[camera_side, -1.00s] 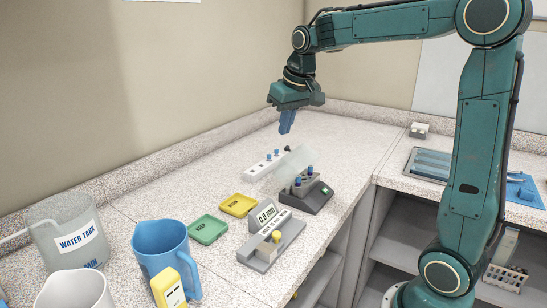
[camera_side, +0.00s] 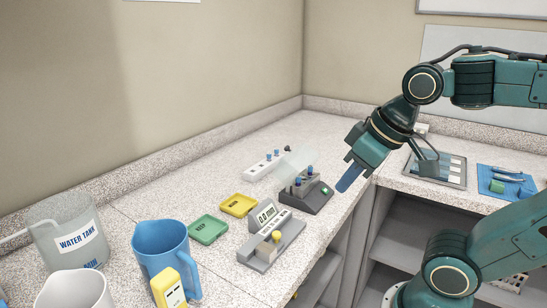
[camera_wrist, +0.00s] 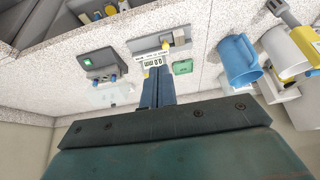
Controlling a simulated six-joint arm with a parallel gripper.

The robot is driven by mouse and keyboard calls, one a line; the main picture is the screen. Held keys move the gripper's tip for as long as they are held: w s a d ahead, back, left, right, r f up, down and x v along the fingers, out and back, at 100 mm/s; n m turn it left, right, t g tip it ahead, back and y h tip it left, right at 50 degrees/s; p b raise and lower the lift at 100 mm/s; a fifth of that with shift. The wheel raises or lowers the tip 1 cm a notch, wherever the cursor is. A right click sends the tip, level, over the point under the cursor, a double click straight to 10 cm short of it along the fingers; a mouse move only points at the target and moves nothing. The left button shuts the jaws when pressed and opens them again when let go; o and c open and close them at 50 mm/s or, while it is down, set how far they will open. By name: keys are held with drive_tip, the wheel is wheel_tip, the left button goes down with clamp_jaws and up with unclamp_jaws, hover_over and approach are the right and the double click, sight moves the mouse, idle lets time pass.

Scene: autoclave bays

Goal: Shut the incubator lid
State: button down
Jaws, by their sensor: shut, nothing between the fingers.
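The incubator (camera_side: 318,203) is a small dark grey block with blue-capped tubes in it, on the counter right of the middle in the side view. Its clear lid (camera_side: 293,161) stands raised at the back, tilted open. In the wrist view the incubator (camera_wrist: 98,60) is upper left, with the faint clear lid (camera_wrist: 108,94) below it. My gripper (camera_side: 343,187) is shut and empty, in the air to the right of the incubator in the side view, apart from it. The blue fingers (camera_wrist: 157,74) show together in the wrist view.
A display device (camera_side: 265,246), a yellow tray (camera_side: 238,205) and a green tray (camera_side: 208,230) lie in front of the incubator. A white rack (camera_side: 260,168) stands behind it. A blue jug (camera_side: 160,249) and clear tank (camera_side: 62,224) are at left.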

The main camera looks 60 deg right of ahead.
drive_tip(key=shift+s+a+f, duration=0.25)
drive_tip(key=shift+s+f, duration=0.35)
drive_tip(key=shift+s, duration=0.3)
drive_tip(key=c, duration=1.4)
unclamp_jaws()
drive_tip(key=shift+w+r, duration=0.1)
drive_tip(key=shift+r, duration=0.05)
drive_tip(key=shift+c, duration=0.2)
drive_tip(key=shift+o, duration=0.4)
drive_tip(key=w+d+r+g, duration=0.1)
drive_tip(key=w+d+r, duration=0.2)
drive_tip(key=w+r, duration=0.4)
drive_tip(key=shift+w, duration=0.6)
wheel_tip(320, 180, up, 4)
drive_tip(key=g, duration=0.3)
hover_over(294, 162)
drive_tip(key=a, duration=0.4)
drive_tip(key=w+d+f+g, duration=0.1)
drive_tip(key=w+d+f, duration=0.2)
drive_tip(key=d, duration=0.6)
drive_tip(key=shift+w, duration=1.15)
drive_tip(key=shift+a+f, duration=0.1)
drive_tip(key=shift+f, duration=0.1)
drive_tip(key=shift+f, duration=6.8)
